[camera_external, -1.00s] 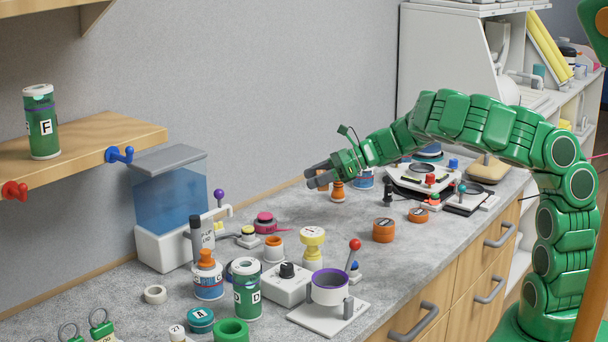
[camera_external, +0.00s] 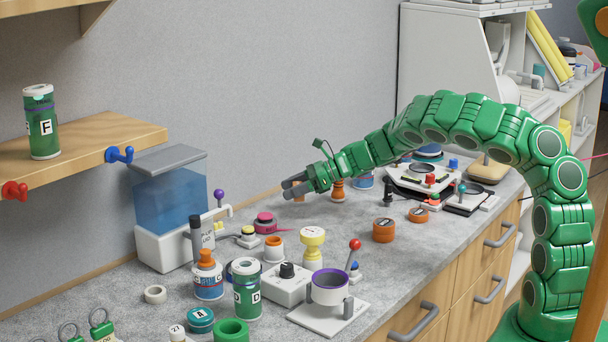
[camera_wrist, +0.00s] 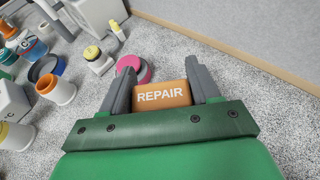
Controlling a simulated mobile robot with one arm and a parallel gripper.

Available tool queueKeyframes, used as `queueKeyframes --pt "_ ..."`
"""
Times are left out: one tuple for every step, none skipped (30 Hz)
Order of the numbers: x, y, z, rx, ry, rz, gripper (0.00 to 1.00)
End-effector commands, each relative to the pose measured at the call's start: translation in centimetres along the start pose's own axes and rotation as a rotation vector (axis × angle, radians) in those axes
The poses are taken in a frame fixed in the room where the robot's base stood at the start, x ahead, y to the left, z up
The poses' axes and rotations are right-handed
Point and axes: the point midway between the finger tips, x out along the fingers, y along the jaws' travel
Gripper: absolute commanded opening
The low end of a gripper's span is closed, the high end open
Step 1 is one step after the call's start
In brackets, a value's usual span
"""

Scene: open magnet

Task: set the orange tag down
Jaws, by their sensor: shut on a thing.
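My gripper (camera_external: 296,189) is low over the counter near the back wall in the external view. In the wrist view my gripper (camera_wrist: 161,90) is shut on the orange tag (camera_wrist: 162,94), which has "REPAIR" in white letters facing the camera. The tag sits between the two grey fingers.
A pink and dark round item (camera_external: 265,222) lies left of my gripper on the counter (camera_external: 380,270). Orange round pieces (camera_external: 383,230) lie to the right. The grey wall (camera_wrist: 250,30) runs close by.

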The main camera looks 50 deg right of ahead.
Motion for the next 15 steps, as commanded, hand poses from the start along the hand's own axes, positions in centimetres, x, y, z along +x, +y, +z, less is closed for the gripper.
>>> queueKeyframes --pt "0.4 -0.2 -0.3 0.002 -0.003 0.002 0.31" --pt "0.6 -0.3 -0.4 0.002 -0.004 0.003 0.31" --pt "0.9 -0.5 -0.5 0.001 -0.005 0.004 0.31" --pt "1.1 -0.6 -0.6 0.000 -0.005 0.004 0.31" --pt "1.2 -0.7 -0.7 0.000 -0.005 0.003 0.31" --pt "1.5 -0.9 -0.9 0.000 -0.004 0.003 0.31" --pt "1.6 -1.0 -1.1 0.001 -0.004 0.003 0.31" --pt "1.8 -1.1 -1.2 0.001 -0.004 0.002 0.31" --pt "2.0 -1.3 -1.4 0.002 -0.003 0.001 0.31" --pt "2.1 -1.3 -1.6 0.003 -0.003 0.001 0.31" --pt "2.2 -1.4 -1.7 0.003 -0.002 0.001 0.31" --pt "2.3 -1.5 -1.8 0.002 -0.002 0.001 0.31" --pt "2.4 -1.5 -1.8 0.002 -0.002 0.001 0.31" --pt "2.4 -1.6 -1.8 0.002 -0.001 0.001 0.31" --pt "2.5 -1.6 -1.8 0.001 -0.001 0.001 0.31"
